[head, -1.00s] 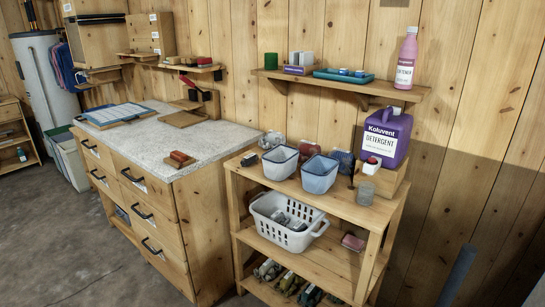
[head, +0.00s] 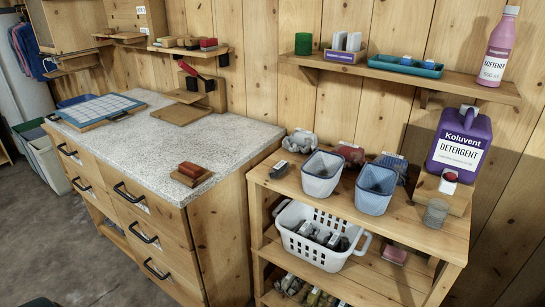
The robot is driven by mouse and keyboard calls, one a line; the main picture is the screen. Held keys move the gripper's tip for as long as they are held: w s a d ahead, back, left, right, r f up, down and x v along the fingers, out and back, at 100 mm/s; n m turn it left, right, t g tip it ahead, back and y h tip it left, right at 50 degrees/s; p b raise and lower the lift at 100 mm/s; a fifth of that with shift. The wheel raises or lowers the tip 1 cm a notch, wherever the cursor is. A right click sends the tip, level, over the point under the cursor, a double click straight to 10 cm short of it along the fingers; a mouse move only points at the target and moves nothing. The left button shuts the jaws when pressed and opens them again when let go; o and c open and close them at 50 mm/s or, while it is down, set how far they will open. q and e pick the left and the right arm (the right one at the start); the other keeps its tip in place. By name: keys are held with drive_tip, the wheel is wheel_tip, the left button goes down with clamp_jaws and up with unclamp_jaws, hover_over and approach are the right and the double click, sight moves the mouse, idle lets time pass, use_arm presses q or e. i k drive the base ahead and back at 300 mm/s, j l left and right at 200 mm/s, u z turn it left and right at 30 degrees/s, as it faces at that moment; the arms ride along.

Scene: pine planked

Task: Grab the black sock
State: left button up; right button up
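No single item stands out clearly as a black sock. Dark grey and black bundles with pale labels (head: 323,237) lie inside the white laundry basket (head: 296,248) on the middle shelf; they may be socks, but I cannot tell. A small dark item (head: 279,169) lies at the left of the rack's top. Rolled bundles in grey (head: 299,141), dull red (head: 350,154) and blue (head: 392,166) sit behind two grey-blue bins, partly hidden. Neither of my grippers is in view.
The bins (head: 321,174) and (head: 375,188), a purple detergent jug (head: 460,142) and a cup (head: 436,213) crowd the rack's top (head: 400,228). A wall shelf (head: 395,75) hangs above. The speckled counter (head: 150,145) at left is mostly clear.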

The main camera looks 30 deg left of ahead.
sight(282, 166)
drive_tip(key=i+j, duration=0.1)
drive_tip(key=j, duration=0.35)
drive_tip(key=i+j, duration=0.1)
drive_tip(key=j, duration=0.4)
drive_tip(key=i+j, duration=0.1)
drive_tip(key=j, duration=0.35)
